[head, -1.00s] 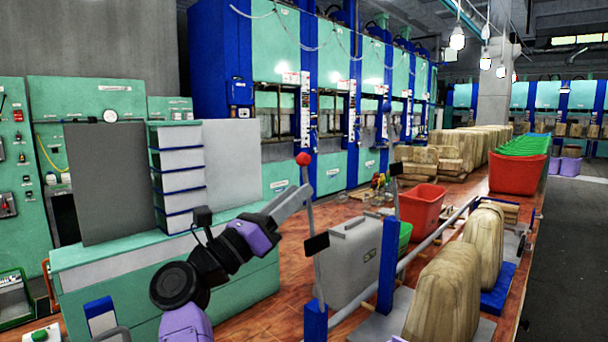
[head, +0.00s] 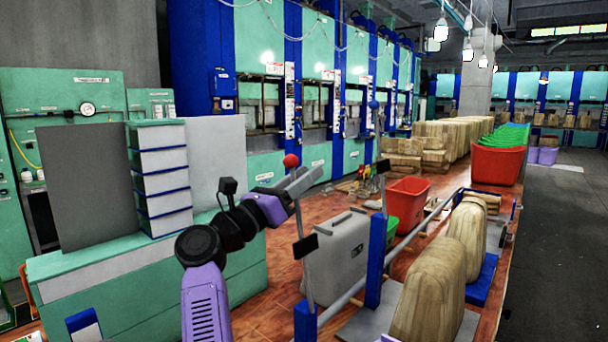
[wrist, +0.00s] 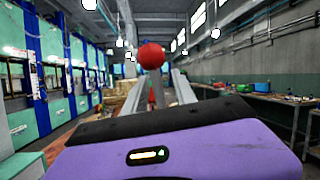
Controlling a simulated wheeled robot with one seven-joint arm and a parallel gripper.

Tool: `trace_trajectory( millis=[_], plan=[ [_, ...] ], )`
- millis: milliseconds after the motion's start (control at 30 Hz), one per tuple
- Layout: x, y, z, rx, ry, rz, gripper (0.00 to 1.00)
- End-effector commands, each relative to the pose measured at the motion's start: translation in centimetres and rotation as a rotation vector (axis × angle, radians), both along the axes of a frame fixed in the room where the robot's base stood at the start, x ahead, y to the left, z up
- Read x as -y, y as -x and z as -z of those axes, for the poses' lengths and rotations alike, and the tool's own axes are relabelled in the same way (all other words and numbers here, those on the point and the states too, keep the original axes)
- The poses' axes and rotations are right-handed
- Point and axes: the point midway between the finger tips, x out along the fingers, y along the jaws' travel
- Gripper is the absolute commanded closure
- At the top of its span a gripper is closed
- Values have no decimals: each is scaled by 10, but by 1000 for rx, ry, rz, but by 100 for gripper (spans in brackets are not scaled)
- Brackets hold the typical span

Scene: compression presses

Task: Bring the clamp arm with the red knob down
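The red knob (head: 291,160) tops a thin grey clamp arm (head: 298,210) that stands nearly upright, with a black plate partway down and a blue post (head: 305,322) at its foot. My gripper (head: 304,181) is just below the knob in the head view, its fingers overlapping the rod. In the wrist view the knob (wrist: 151,56) shows ahead, above and between the two grey fingers (wrist: 160,88), which are apart. The gripper looks open; I cannot tell whether a finger touches the rod.
A grey case (head: 338,255) stands behind the clamp arm. A second blue post (head: 375,262) and tan moulded blocks (head: 428,295) are at right. A green cabinet (head: 150,290) is at left. A red bin (head: 408,203) stands farther back.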

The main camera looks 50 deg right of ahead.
Motion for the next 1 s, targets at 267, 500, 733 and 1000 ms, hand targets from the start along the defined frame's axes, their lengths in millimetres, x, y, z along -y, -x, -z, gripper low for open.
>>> trace_trajectory(
  millis=[267, 500, 733, 1000],
  plan=[
    [0, 0, 0, 0, 0, 0, 87],
    [0, 0, 0, -1, 1, 0, 100],
    [0, 0, 0, -1, 1, 0, 100],
    [0, 0, 0, -1, 1, 0, 100]
  ],
)
